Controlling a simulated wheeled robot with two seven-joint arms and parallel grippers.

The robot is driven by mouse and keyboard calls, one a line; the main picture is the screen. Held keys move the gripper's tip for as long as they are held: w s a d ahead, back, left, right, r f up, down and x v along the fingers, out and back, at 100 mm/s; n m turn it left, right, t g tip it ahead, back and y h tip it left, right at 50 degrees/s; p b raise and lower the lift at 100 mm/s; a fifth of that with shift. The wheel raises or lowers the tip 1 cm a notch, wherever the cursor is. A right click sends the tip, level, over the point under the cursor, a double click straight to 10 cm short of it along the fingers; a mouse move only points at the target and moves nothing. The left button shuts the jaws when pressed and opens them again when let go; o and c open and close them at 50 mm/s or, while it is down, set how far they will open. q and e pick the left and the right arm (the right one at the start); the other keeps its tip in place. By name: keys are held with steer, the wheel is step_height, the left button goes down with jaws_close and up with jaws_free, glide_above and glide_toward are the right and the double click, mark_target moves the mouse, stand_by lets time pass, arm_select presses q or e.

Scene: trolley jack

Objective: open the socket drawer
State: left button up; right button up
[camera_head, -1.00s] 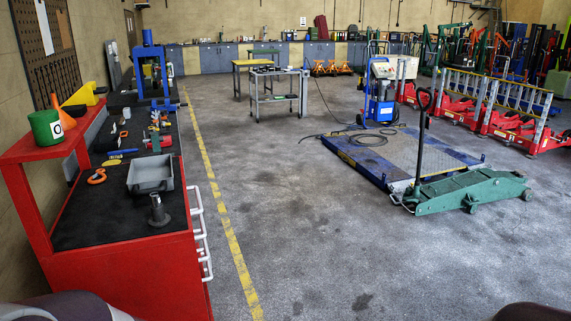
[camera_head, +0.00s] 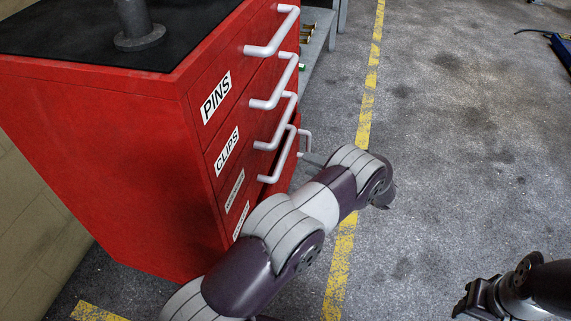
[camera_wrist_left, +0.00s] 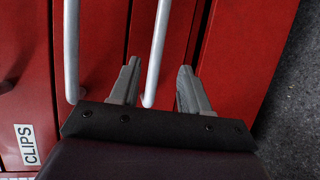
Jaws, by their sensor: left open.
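The red drawer cabinet (camera_head: 110,130) fills the left of the head view. Its stacked drawers have white bar handles; the top labels read PINS (camera_head: 216,98) and CLIPS (camera_head: 227,149). The lower labels are too small or covered to read, so I cannot pick out the socket drawer by name. My left gripper (camera_wrist_left: 159,68) is open in the left wrist view, one finger on each side of a white handle (camera_wrist_left: 158,40), apart from it. Another handle (camera_wrist_left: 72,50) is left of the fingers. In the head view my left arm hides the lowest drawer fronts and most of the gripper.
My right gripper (camera_head: 474,301) is at the lower right of the head view, over open floor. A dark mat with a grey metal post (camera_head: 138,25) is on the cabinet top. A grey shelf (camera_head: 318,45) stands behind.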

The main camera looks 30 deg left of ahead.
mark_target(287, 153)
arm_select(q)
steer(key=b+x, duration=0.2)
steer(key=x, duration=0.7)
steer(key=shift+a+b, duration=0.2)
steer(key=shift+b, duration=0.1)
steer(key=shift+a, duration=0.4)
jaws_close()
